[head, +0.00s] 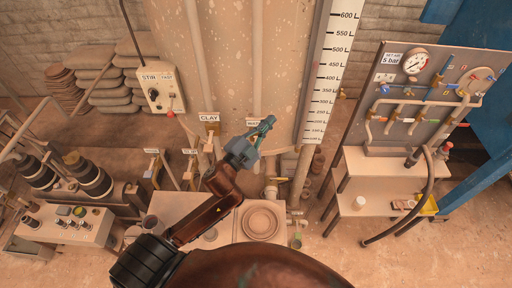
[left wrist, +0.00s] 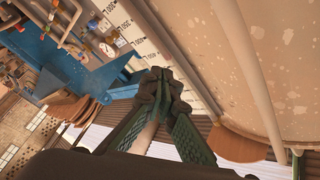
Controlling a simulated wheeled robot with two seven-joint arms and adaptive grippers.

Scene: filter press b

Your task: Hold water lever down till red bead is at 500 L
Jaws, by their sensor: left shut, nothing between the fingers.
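The tall white litre scale (head: 330,75) stands on the right side of the large beige tank (head: 225,60); its 500 L mark is near the top. I cannot make out the red bead. A label (head: 254,122), mostly covered and probably the water one, is on the tank's lower front. My left gripper (head: 268,123) is shut in front of the tank, just right of that label. The water lever is hidden or too small to tell. In the left wrist view the shut fingertips (left wrist: 165,78) are close together, with the scale (left wrist: 165,55) beyond. My right gripper is not in view.
The CLAY label (head: 209,117) and its valve are left of my gripper. A STIR box (head: 160,88) hangs at the tank's left. A gauge panel (head: 425,95) and a low table (head: 380,180) stand at right. A round bowl (head: 261,222) is below.

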